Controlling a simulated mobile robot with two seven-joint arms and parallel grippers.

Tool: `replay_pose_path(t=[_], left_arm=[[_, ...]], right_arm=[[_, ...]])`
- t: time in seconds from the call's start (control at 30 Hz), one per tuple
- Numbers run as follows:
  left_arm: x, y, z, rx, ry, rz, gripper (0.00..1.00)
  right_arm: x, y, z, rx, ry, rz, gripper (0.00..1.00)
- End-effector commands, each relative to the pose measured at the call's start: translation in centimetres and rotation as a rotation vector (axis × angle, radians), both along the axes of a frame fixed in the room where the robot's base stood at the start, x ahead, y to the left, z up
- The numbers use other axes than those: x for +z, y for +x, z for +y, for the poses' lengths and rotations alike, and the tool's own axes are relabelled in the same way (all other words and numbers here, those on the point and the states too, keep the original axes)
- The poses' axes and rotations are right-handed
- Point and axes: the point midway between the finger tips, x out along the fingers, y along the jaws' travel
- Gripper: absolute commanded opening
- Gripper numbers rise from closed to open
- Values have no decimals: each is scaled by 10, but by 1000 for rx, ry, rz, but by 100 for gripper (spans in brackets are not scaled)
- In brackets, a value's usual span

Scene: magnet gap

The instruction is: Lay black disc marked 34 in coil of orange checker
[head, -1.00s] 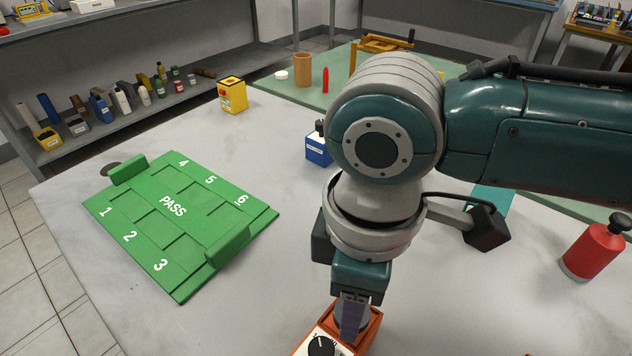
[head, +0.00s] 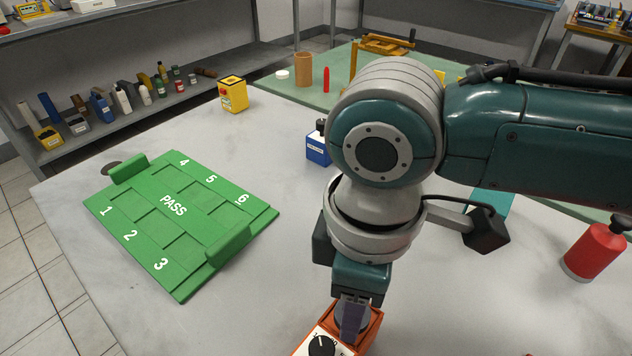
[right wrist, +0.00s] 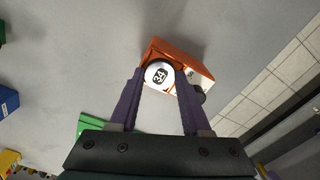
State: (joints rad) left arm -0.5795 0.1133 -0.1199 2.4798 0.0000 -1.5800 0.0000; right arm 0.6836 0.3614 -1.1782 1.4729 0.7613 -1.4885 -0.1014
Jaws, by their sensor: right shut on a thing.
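The disc marked 34 (right wrist: 160,75) is between the fingertips of my right gripper (right wrist: 160,79) in the right wrist view, its number facing the camera. It looks pale grey with a black number patch. The orange checker (right wrist: 181,47) is right beneath the disc; it also shows at the bottom edge of the head view (head: 371,332). In the head view my right gripper (head: 353,318) points down over the checker. The coil is covered by the disc and fingers, so I cannot tell whether the disc touches it. My left gripper is not in view.
A green PASS tray (head: 212,213) lies at the left of the grey table. A blue box (head: 318,150) stands behind my arm and a yellow box (head: 233,94) at the back. The table between tray and checker is clear.

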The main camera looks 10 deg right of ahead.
Motion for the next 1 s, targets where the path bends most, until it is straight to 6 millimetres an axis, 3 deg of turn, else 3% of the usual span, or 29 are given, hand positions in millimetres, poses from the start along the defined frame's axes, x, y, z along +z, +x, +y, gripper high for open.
replay_pose_path(t=[0.2,0.23,0.53,0.73,1.0], left_arm=[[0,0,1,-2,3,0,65],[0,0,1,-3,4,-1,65],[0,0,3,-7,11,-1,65],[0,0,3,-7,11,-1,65],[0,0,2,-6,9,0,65]], right_arm=[[-2,0,0,0,0,0,0],[-2,0,0,0,1,0,49],[-2,0,0,0,0,0,82],[-2,0,0,0,0,0,80],[-2,0,0,0,0,0,50]])
